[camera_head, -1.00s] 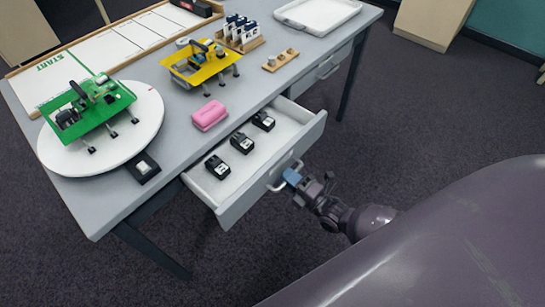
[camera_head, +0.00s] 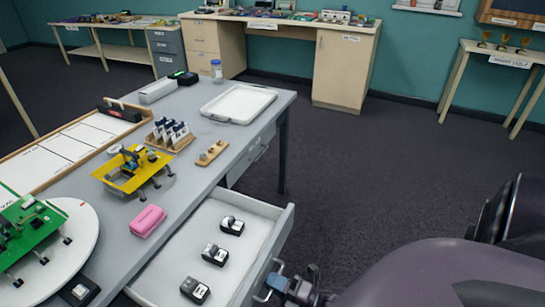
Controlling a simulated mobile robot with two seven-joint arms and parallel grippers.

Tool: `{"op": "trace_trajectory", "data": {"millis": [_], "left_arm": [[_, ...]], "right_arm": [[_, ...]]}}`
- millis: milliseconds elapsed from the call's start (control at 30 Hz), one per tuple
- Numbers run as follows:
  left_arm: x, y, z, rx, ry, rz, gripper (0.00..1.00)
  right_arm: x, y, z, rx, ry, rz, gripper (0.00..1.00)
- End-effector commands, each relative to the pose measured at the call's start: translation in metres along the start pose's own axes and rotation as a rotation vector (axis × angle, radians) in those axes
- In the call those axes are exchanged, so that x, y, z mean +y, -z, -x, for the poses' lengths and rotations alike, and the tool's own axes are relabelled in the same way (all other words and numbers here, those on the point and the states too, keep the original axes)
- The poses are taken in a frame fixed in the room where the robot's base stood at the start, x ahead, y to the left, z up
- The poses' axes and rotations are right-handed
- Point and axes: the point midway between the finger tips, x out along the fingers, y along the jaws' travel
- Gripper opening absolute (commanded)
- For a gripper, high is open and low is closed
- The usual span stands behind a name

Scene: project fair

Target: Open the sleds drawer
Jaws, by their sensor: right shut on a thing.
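A white-lined grey drawer (camera_head: 262,210) stands pulled out from the grey table, with three small black-and-white blocks in it, one of them the middle block (camera_head: 215,255). No label on it is readable from here. My right gripper (camera_head: 277,283) is at the drawer's front, shut on its handle (camera_head: 264,290), near the bottom edge of the view. The drawer's near front corner is cut off by the frame. My left gripper is not in view.
A shut drawer (camera_head: 252,155) with a handle is farther along the table side. The tabletop holds a pink block (camera_head: 147,221), a yellow sled-like model (camera_head: 130,172) and a white tray (camera_head: 239,103). Carpet floor (camera_head: 350,190) is clear right of the table.

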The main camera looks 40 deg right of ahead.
Motion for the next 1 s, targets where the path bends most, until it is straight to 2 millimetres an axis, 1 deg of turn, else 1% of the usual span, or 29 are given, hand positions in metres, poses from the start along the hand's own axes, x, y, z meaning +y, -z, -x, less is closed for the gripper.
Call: {"op": "trace_trajectory", "data": {"millis": [67,100,200,267,533,667,767,1000], "left_arm": [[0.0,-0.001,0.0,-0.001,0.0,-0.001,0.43],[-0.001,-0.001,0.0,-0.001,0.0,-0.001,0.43],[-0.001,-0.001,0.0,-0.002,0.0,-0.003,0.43],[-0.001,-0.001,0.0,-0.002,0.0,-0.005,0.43],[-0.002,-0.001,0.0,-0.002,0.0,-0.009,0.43],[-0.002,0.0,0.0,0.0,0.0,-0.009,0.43],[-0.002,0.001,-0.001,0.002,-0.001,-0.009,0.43],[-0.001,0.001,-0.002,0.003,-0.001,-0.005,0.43]], "right_arm": [[-0.001,0.001,0.0,0.001,0.001,-0.001,0.0],[-0.001,0.001,0.0,0.001,0.001,-0.001,0.14],[-0.001,0.001,0.0,0.001,0.001,-0.001,0.29],[0.0,0.001,0.0,0.001,0.001,-0.001,0.37],[0.0,0.0,0.001,0.0,0.001,0.0,0.37],[-0.001,0.0,0.009,-0.001,0.002,-0.001,0.37],[-0.001,0.0,0.022,-0.002,0.004,-0.001,0.37],[-0.001,0.0,0.066,-0.002,0.005,-0.001,0.37]]}}
